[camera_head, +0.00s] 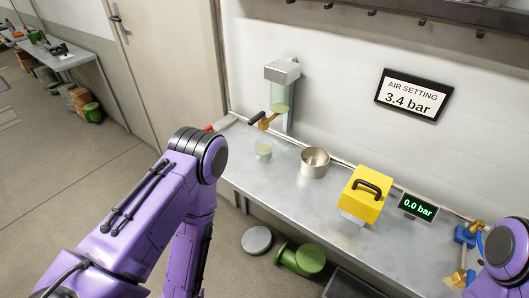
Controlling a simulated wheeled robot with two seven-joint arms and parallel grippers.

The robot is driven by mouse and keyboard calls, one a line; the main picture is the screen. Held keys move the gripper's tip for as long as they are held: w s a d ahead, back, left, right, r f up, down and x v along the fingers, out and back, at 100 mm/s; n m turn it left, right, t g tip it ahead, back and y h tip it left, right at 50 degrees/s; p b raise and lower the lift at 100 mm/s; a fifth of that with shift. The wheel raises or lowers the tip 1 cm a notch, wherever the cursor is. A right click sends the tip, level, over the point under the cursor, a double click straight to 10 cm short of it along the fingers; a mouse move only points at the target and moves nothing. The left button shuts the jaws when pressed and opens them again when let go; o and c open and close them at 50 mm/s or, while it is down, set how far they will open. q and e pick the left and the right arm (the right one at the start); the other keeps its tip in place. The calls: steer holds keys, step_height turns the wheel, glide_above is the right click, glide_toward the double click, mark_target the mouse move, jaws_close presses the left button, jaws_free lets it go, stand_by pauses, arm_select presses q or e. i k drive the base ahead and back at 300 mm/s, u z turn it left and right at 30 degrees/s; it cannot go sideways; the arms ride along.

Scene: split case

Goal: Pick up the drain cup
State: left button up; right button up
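An open, round metal cup (314,163), which looks like the drain cup, stands upright on the grey metal bench. A small pale green translucent piece (264,152) sits to its left on the bench, apart from it. My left arm comes in from the lower left and bends down in front of the bench; its gripper is out of sight. Only part of my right arm shows at the lower right edge, and its gripper cannot be made out. Neither arm touches the cup.
Behind the cup, a wall unit with a green bowl (280,97) hangs above a brass fitting (267,121). A yellow box with a black handle (362,195) and a "0.0 bar" display (418,207) stand right of it. A pipe runs along the bench (285,178)'s back.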

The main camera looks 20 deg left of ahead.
mark_target(263, 147)
steer(key=u, duration=2.5)
steer(key=i, duration=2.05)
steer(key=z, duration=1.9)
